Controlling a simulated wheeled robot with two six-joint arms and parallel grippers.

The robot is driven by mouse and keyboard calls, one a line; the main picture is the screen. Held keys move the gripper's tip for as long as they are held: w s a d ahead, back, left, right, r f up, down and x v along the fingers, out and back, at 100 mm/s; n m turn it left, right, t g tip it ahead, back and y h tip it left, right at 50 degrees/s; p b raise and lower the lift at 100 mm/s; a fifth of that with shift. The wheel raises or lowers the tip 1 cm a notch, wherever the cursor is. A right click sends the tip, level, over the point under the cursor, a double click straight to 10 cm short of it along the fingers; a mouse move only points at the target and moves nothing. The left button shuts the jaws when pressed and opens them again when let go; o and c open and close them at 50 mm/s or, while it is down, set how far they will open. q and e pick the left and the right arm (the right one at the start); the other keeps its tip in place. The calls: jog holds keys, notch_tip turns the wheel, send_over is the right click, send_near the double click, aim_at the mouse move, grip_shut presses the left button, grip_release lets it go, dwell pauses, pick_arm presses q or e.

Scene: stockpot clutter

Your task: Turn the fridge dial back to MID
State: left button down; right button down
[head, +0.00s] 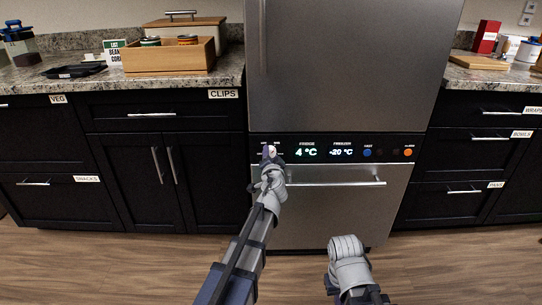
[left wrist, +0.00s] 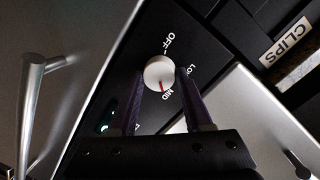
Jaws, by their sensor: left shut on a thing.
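The fridge dial (left wrist: 159,72) is a round white knob with a red mark in the left wrist view. Its red mark points at the MID label (left wrist: 166,95). OFF and part of LO also show around it, and another label is mostly hidden. My left gripper (head: 269,153) is at the left end of the fridge's control panel (head: 335,148). In the left wrist view its two dark fingers (left wrist: 160,80) stand on both sides of the dial, shut on it. In the head view the gripper mostly covers the dial.
The fridge drawer handle (head: 335,184) runs just below the panel. An orange button (head: 408,152) and a blue button (head: 367,153) sit on the panel's right part. A wooden box (head: 170,57) stands on the left counter. The floor ahead is clear.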

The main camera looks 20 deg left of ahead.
pick_arm(q)
jog(key=shift+c, duration=1.6)
grip_release()
jog(key=shift+s, duration=0.1)
jog(key=f+v, duration=0.1)
jog(key=v, duration=0.6)
jog(key=shift+s+r+p, duration=0.35)
jog(key=shift+r+p, duration=0.1)
jog(key=shift+r, duration=0.05)
jog(key=shift+d, duration=0.1)
